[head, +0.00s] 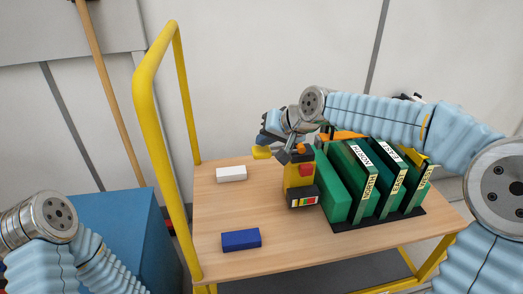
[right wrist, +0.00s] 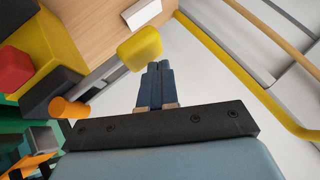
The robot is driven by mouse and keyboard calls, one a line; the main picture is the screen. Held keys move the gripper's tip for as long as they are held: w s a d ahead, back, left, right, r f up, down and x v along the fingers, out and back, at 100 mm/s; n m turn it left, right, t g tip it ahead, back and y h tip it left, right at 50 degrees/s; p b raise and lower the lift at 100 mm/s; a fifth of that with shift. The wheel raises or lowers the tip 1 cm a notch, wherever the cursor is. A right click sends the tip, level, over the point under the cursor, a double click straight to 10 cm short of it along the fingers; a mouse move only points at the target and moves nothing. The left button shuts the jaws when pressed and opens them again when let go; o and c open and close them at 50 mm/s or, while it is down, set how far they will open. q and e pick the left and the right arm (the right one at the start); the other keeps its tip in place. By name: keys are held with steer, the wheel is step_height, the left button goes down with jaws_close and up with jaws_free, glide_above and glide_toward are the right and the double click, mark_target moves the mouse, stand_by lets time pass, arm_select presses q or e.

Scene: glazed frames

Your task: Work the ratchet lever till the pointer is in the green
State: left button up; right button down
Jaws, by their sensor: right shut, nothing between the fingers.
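The ratchet device (head: 299,174) is a yellow block with a red part and a dark front box, standing on the cart top. Its gauge (head: 304,201) shows coloured bands; the pointer is too small to read. The lever's yellow knob (head: 262,152) sticks out to the left of the device; in the right wrist view the knob (right wrist: 140,48) sits on a grey rod. My right gripper (head: 265,138) is shut and empty close to the knob. In the right wrist view its fingertips (right wrist: 156,66) appear just beside the knob; contact cannot be told. My left gripper is out of view.
Green upright panels with labels (head: 362,190) stand in a dark rack right of the device. A white block (head: 231,174) and a blue block (head: 240,240) lie on the wooden cart top (head: 275,262). A yellow rail (head: 160,130) rises at the left, beside a blue box (head: 125,240).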

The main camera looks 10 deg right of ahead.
mark_target(270, 156)
steer(key=shift+f+b, duration=2.65)
steer(key=shift+f, duration=0.7)
stand_by(2.5)
steer(key=shift+r, duration=0.1)
stand_by(0.5)
steer(key=shift+r+p, duration=2.9)
steer(key=shift+r, duration=0.75)
